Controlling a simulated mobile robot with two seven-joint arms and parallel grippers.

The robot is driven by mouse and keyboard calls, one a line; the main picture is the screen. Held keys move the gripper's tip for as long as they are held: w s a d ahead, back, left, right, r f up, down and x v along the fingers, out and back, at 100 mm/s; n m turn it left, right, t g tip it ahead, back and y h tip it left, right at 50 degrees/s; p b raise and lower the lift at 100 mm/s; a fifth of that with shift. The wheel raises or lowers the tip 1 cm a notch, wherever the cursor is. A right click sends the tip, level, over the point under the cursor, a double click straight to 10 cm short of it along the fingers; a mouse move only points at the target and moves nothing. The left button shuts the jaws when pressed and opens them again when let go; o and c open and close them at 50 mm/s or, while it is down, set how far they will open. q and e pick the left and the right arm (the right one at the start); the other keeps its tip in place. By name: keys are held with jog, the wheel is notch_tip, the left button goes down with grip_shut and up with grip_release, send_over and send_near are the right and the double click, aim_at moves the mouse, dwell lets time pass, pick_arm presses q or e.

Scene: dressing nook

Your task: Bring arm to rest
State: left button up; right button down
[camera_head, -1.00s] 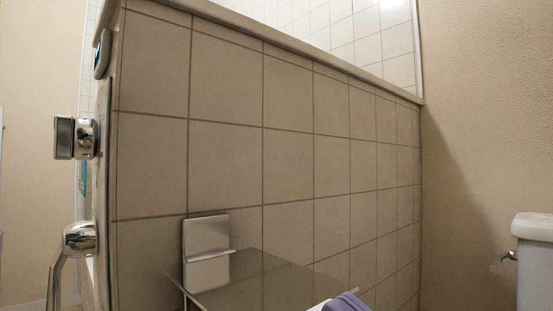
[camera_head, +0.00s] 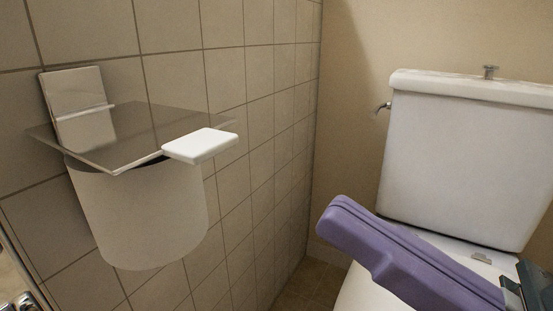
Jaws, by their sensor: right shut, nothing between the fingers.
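My right gripper (camera_head: 343,218) has long purple fingers that come in from the lower right and point up and left. A seam runs along them; they are shut with nothing held. A dark green part of my arm shows behind them at the right edge. In the picture the fingers lie in front of the toilet, apart from the wall holder. My left gripper is not in view.
A white toilet with its tank (camera_head: 465,150) stands at the right.

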notch_tip(320, 180, up, 17)
jog(key=w+a+m+g+h+p, duration=0.1)
jog(key=w+a+m+h+p, duration=0.2)
jog(key=h+p, duration=1.4)
jog(key=s+d+r+m+g+h+p, duration=0.1)
jog(key=s+d+r+m+g+p, duration=0.9)
jog(key=p, duration=1.8)
jog(key=s+d+r+n+t+p, duration=0.1)
jog(key=d+r+n+p, duration=0.1)
jog(key=r+p, duration=1.5)
jog(key=s+d+r+n+t+p, duration=0.1)
jog(key=s+d+r+p, duration=0.1)
jog(key=r+p, duration=1.6)
jog(key=shift+d+r+n+p, duration=0.3)
jog(key=shift+d+r+n, duration=0.1)
jog(key=shift+r, duration=0.5)
